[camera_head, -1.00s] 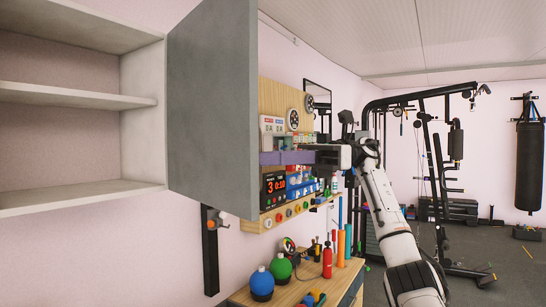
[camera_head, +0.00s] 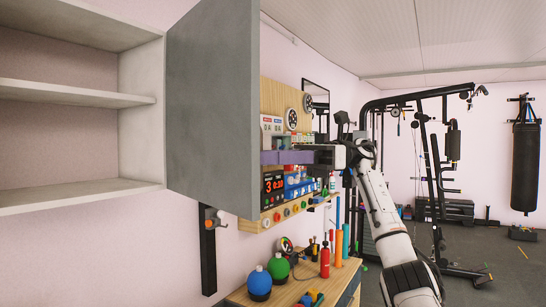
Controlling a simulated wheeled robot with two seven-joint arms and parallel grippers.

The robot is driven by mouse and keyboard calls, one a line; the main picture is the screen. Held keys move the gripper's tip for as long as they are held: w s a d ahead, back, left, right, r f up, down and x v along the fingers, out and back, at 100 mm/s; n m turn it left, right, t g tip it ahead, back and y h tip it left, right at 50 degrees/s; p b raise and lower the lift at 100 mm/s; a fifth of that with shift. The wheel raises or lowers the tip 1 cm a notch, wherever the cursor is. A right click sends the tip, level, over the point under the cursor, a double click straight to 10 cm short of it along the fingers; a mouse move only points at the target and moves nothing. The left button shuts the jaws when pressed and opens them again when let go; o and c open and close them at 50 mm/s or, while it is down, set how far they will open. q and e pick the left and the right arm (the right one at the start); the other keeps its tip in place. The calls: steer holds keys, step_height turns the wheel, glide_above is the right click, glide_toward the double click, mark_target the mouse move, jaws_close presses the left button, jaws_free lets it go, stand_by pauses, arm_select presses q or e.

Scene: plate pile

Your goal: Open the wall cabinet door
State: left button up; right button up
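The wall cabinet (camera_head: 142,105) is at the left, with bare grey shelves showing inside. Its grey door (camera_head: 212,108) stands swung far out from the cabinet, hinged on the cabinet's right side. My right gripper (camera_head: 277,157) reaches in from the right at mid height, its purple finger part pointing left at the door's outer edge. The tips end at or behind that edge, so contact is unclear. The fingers are seen side-on, so their gap does not show. No handle is visible on the door face. My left gripper is out of view.
Behind my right gripper is a wooden pegboard (camera_head: 272,95) with shelves of small items. Below is a workbench (camera_head: 305,285) with blue (camera_head: 259,284) and green (camera_head: 279,268) round objects and a red bottle (camera_head: 325,262). Gym equipment stands at the right, with open floor nearby.

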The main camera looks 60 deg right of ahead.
steer(key=p+v, duration=0.3)
steer(key=v, duration=0.7)
steer(key=shift+s, duration=0.1)
stand_by(0.3)
